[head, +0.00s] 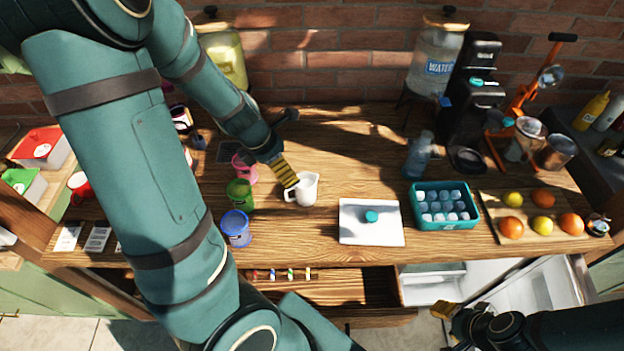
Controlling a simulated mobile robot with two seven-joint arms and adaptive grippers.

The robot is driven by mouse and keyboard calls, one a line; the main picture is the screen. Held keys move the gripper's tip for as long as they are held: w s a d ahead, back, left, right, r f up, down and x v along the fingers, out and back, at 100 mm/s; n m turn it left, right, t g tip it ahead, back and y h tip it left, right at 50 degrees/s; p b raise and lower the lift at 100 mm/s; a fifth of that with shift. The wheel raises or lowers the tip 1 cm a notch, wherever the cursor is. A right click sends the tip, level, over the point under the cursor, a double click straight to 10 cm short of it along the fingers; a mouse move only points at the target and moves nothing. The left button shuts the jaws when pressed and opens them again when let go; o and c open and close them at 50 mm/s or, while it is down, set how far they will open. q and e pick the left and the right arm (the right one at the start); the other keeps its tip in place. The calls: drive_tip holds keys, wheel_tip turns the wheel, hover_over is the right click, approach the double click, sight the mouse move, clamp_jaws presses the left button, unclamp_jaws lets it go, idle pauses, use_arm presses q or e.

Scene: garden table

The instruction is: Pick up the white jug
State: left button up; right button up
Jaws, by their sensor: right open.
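The white jug (305,190) stands upright on the wooden table, left of the white board, with its handle on its left side. My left gripper (288,180) reaches down from the upper left, its yellow-and-black striped fingers just above and beside the jug's handle side. Its fingers overlap in this view, so its opening and any touch on the jug cannot be made out. My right gripper (444,311) is open at the lower right, in front of the table and far from the jug.
Pink (244,170), green (240,194) and blue (236,228) cups stand left of the jug. A white board (371,235) with a teal knob lies to its right, then a teal ice tray (444,224) and a fruit board (520,237). An open drawer (340,287) lies below.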

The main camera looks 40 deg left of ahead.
use_arm(q)
approach(304, 185)
drive_tip(key=d, duration=0.1)
drive_tip(key=s+d+f, duration=0.1)
drive_tip(key=shift+s+d, duration=0.1)
drive_tip(key=shift+d, duration=0.3)
drive_tip(key=shift+w+b+x, duration=0.15)
drive_tip(key=shift+b+x, duration=0.4)
drive_tip(key=shift+x, duration=0.75)
drive_tip(key=shift+w+b+x, duration=0.2)
drive_tip(key=shift+b+x, duration=0.3)
drive_tip(key=shift+x, duration=0.8)
drive_tip(key=shift+a+r, duration=0.1)
drive_tip(key=shift+r, duration=0.05)
drive_tip(key=c, duration=1.4)
